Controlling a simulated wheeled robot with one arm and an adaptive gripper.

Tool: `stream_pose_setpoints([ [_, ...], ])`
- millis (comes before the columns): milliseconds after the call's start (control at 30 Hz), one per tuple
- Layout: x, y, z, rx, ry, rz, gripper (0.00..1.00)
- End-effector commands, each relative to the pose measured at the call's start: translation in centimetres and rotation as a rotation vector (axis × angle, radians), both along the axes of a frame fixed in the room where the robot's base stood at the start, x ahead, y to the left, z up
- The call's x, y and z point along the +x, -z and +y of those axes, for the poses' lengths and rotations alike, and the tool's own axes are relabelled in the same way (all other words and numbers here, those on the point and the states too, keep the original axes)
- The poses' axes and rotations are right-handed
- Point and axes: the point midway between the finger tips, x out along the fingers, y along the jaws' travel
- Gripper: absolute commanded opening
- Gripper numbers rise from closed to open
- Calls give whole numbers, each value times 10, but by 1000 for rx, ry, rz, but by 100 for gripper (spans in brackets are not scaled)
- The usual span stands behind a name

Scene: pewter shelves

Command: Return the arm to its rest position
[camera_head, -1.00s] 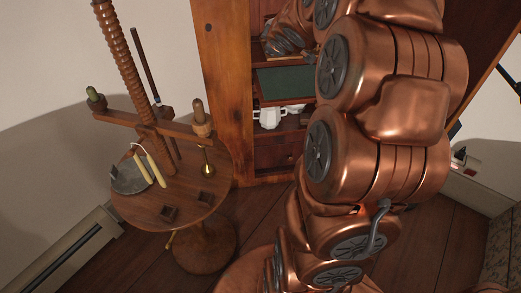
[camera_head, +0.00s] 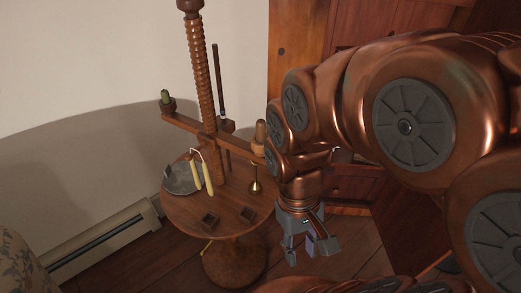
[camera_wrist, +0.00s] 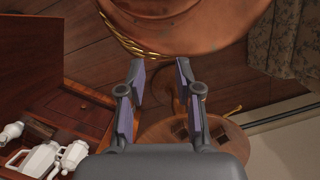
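My copper arm is folded on the right side of the head view, with its forearm bent downward. My gripper (camera_head: 309,250) hangs fingers-down in front of the cabinet, to the right of the round wooden table. In the wrist view my gripper (camera_wrist: 161,75) has its two purple-padded fingers spread apart. Nothing is held between them.
The round table (camera_head: 200,222) carries a wooden screw post (camera_head: 201,90), pale candles (camera_head: 203,175) and a brass bell (camera_head: 255,180). A wooden cabinet (camera_head: 297,45) stands behind my arm. The wrist view shows white pots (camera_wrist: 38,160) on its shelf. A baseboard heater (camera_head: 100,245) runs along the wall.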

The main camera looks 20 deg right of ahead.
Motion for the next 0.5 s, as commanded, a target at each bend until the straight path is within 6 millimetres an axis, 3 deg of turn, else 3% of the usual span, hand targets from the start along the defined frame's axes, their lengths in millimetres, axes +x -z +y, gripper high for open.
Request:
stream_pose_setpoints([
  [167,-1,-32,-3,-11,6,0,34],
  [500,2,-118,-3,-12,8,-45,34],
])
